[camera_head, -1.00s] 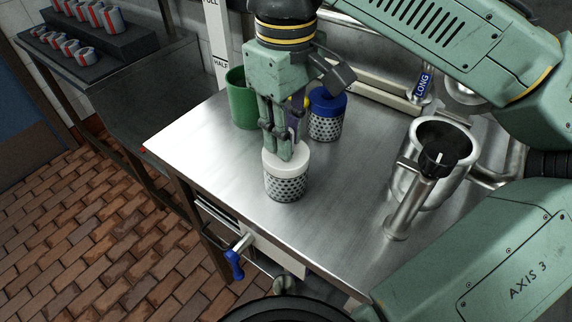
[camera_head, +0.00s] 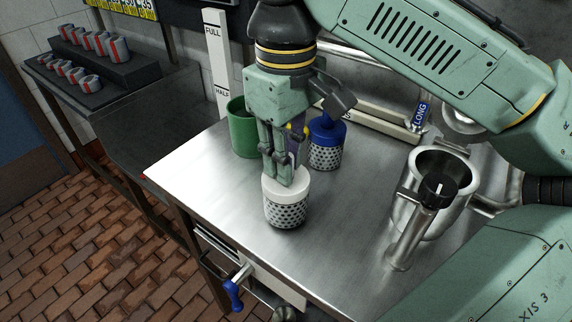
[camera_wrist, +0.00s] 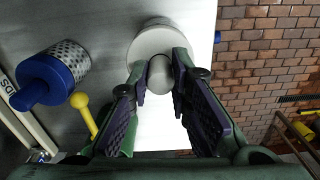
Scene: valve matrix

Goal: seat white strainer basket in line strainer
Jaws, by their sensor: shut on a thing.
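The white strainer basket (camera_head: 286,203) has a white cap and a perforated metal body. The line strainer (camera_head: 436,180) is an open-topped steel vessel at the right of the bench. A post with a black knob (camera_head: 437,189) stands in front of it and hides part of it.
A blue-capped basket (camera_head: 326,143) stands just behind my gripper, with a green cup (camera_head: 243,130) to its left. The bench (camera_head: 330,230) is bare between the white basket and the line strainer.

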